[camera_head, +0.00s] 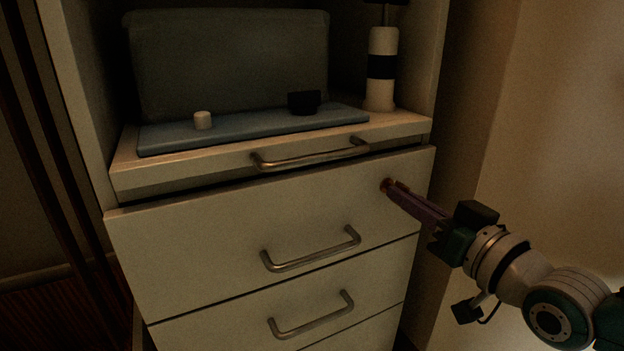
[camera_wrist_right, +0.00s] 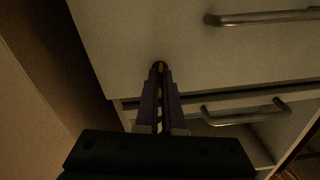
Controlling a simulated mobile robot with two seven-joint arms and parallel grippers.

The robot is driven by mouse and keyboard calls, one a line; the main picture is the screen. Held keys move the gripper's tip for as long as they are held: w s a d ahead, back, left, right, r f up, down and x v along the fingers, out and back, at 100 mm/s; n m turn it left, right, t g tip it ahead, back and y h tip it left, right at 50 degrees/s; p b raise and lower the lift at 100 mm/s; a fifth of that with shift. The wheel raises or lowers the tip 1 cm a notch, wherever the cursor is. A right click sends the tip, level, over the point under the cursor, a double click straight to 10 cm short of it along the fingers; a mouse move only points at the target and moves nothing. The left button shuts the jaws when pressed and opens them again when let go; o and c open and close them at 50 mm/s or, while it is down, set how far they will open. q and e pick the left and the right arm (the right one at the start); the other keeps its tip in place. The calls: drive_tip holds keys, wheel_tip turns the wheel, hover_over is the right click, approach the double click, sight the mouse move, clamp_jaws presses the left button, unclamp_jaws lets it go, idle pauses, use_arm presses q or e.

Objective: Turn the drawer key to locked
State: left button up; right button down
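The drawer key sits in a small brass lock (camera_head: 386,185) near the upper right of the wide drawer front (camera_head: 200,245). The brass shows in the right wrist view (camera_wrist_right: 159,65) at the fingertips. My right gripper (camera_head: 396,191) reaches in from the right, its purple fingers pointing at the lock. In the right wrist view its fingers (camera_wrist_right: 159,75) are close together, with a narrow brass piece between their tips, and look shut on the key. The fingers hide most of the key, so its turn angle cannot be read. My left gripper is out of view.
The drawer has a metal handle (camera_head: 312,256); another drawer with a handle (camera_head: 312,322) is below.

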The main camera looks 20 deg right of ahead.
drive_tip(key=shift+n+p, duration=0.35)
drive_tip(key=shift+n, duration=0.85)
drive_tip(key=c, duration=1)
unclamp_jaws()
drive_tip(key=shift+c, duration=0.2)
drive_tip(key=s+p, duration=0.4)
drive_tip(key=s, duration=0.6)
drive_tip(key=shift+d, duration=0.4)
